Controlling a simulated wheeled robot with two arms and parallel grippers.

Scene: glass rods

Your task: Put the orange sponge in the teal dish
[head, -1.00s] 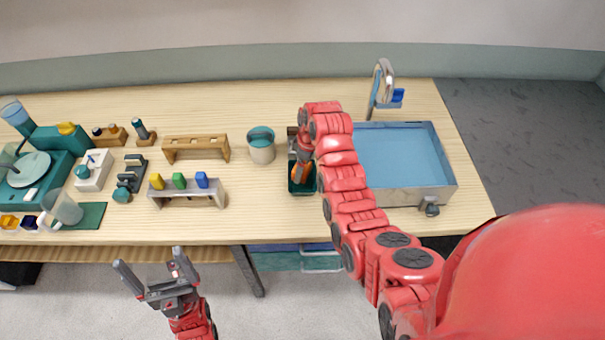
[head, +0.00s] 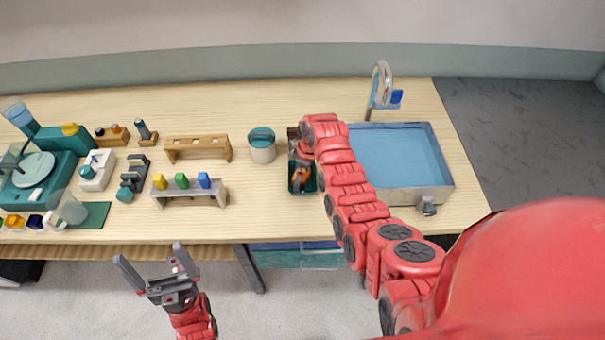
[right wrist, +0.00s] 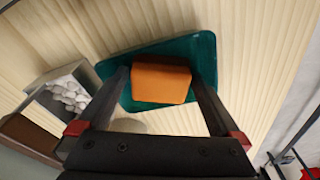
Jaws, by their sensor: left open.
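The orange sponge (right wrist: 161,82) shows in the right wrist view against the teal dish (right wrist: 203,48). Whether it rests on the dish floor or hangs just above is hard to tell. My right gripper (right wrist: 160,76) has one finger at each side of the sponge, with tips very close to it; contact is unclear. In the head view the dish (head: 293,189) stands left of the sink, partly covered by my right arm and gripper (head: 301,175). My left gripper (head: 146,264) is open and empty in front of the table.
A grey box with pale pebbles (right wrist: 66,92) stands beside the dish. The blue sink (head: 398,155) lies to the right, a teal-topped pot (head: 262,148) to the left.

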